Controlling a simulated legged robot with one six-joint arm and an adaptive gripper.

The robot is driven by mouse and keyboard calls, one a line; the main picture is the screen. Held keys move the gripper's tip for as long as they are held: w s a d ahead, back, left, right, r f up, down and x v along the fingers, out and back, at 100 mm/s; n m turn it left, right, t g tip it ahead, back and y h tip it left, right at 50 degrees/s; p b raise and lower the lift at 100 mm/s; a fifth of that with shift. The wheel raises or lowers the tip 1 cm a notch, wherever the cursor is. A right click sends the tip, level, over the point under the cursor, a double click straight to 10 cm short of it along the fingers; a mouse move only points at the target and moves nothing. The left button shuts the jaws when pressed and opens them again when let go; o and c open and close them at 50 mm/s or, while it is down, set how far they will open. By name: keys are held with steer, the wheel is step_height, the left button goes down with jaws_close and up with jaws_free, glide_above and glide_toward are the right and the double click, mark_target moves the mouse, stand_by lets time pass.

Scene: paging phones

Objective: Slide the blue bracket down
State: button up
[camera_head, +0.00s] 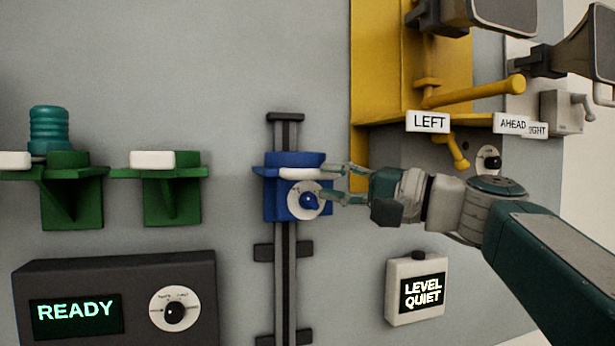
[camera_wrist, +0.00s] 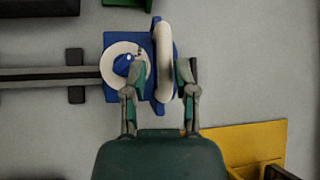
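The blue bracket (camera_head: 274,200) sits near the top of a vertical dark rail (camera_head: 285,285). It has a white pad on its shelf and a white dial with a blue knob (camera_head: 309,200) on its front. My gripper (camera_head: 335,185) comes from the right, with its two fingers apart, one above the other. One finger overlaps the dial. Contact cannot be told.
Two green brackets (camera_head: 73,205) (camera_head: 172,200) stand left, one bearing a teal ribbed object (camera_head: 49,130). A READY box (camera_head: 115,275) is lower left. A yellow frame (camera_head: 385,60) with levers stands upper right. Rail clamps (camera_head: 264,252) sit below the bracket.

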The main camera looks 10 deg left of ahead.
mark_target(313, 178)
steer(key=shift+w+a+r, duration=0.25)
steer(key=shift+a, duration=0.25)
steer(key=shift+w+a+r, duration=0.2)
steer(key=shift+w+a, duration=0.05)
steer(key=shift+a, duration=0.8)
steer(key=shift+a+f, duration=0.1)
steer(key=shift+a, duration=0.1)
steer(key=shift+c, duration=1.3)
jaws_close()
steer(key=shift+f, duration=0.1)
